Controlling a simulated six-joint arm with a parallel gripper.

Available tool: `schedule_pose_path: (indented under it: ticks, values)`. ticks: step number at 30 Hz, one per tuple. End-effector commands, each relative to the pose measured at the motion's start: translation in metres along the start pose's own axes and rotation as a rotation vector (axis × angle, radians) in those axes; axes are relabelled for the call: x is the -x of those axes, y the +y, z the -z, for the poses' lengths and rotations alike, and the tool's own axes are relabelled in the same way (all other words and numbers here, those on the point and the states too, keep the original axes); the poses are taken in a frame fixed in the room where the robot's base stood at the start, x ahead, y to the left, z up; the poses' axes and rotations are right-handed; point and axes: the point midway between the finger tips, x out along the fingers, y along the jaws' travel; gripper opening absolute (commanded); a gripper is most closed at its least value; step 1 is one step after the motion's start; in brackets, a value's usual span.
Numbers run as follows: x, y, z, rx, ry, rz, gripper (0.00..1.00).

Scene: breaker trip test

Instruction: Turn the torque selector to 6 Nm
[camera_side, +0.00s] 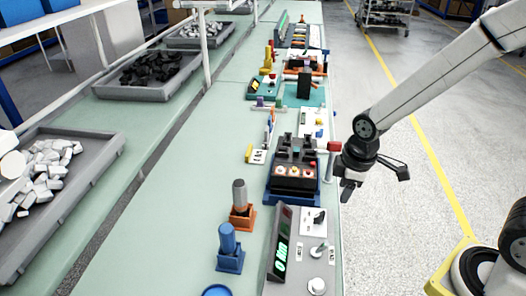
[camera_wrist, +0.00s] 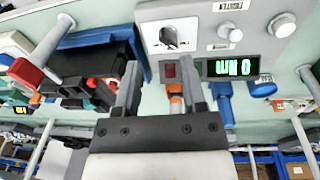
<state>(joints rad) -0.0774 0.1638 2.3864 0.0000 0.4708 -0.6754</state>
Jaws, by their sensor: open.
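The torque selector is a dark knob (camera_wrist: 168,38) on a white dial plate on a grey panel (camera_wrist: 205,25). Its pointer direction is too small to read surely. In the side view the selector plate (camera_side: 313,221) lies near the table's right edge. A display on the panel (camera_wrist: 229,67) reads 0 Nm in green; it also shows in the side view (camera_side: 282,256). My gripper (camera_side: 347,190) is off the table's right edge, beyond the panel. In the wrist view its two separated fingers (camera_wrist: 160,82) point toward the panel with nothing between them.
A black device in a blue tray (camera_side: 293,180) stands beside the panel, with a red-topped post (camera_side: 333,147) near my gripper. An orange-based tool (camera_side: 240,205) and a blue tool (camera_side: 229,248) stand left of the panel. The table left of them is clear.

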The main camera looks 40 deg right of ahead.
Motion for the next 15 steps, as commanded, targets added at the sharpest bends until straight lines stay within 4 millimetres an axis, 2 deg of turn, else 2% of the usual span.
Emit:
schedule_pose_path:
  ticks: [9, 15]
  values:
    - [-0.013, -0.001, 0.026, 0.488, -0.044, 0.061, 0.53]
    - [-0.019, -0.003, 0.038, 0.720, -0.056, 0.095, 0.53]
